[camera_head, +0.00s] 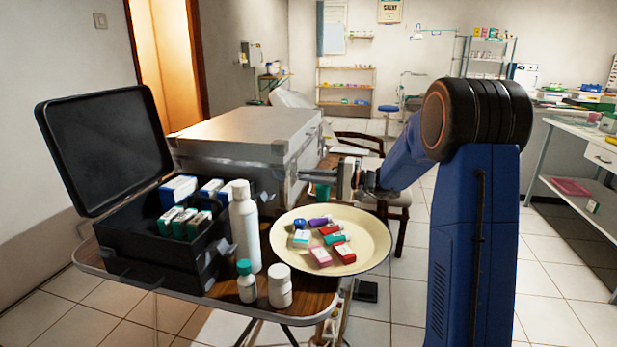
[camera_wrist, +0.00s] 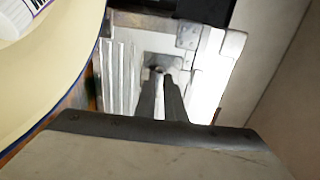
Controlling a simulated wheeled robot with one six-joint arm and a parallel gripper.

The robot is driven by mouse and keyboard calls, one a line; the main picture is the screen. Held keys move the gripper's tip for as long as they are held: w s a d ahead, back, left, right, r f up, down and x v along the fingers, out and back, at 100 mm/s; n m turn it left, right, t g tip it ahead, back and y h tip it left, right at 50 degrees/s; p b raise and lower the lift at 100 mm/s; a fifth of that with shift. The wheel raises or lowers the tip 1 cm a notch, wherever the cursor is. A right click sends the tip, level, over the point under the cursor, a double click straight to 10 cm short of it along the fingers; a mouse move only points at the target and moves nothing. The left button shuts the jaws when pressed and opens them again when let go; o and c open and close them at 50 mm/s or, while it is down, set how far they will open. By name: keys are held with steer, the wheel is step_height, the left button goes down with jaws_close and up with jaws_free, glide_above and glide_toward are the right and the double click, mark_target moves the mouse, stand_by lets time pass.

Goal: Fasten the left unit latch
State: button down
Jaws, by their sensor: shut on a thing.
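The silver-grey unit case (camera_head: 245,128) stands on the wooden table with its lid down. My gripper (camera_head: 306,177) reaches in from the right to the case's right-hand side, near its front corner. In the wrist view my gripper (camera_wrist: 161,78) has its two dark fingers close together on a small metal piece at the case wall, which looks like the left unit latch (camera_wrist: 158,69). The fingers hide most of the latch, so I cannot tell whether it is hooked. It is too small to make out in the head view.
A cream round tray (camera_head: 375,258) with several small boxes sits just in front of my gripper. An open black case (camera_head: 135,245) and white bottles (camera_head: 245,225) stand to the left. A dark chair (camera_head: 398,198) is behind my gripper.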

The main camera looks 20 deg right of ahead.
steer(key=shift+f, duration=0.1)
stand_by(0.3)
steer(key=c, duration=1.8)
jaws_free()
steer(key=shift+c, duration=0.2)
steer(key=shift+d, duration=0.1)
steer(key=v, duration=1.7)
steer(key=shift+s, duration=0.15)
steer(key=shift+d, duration=0.15)
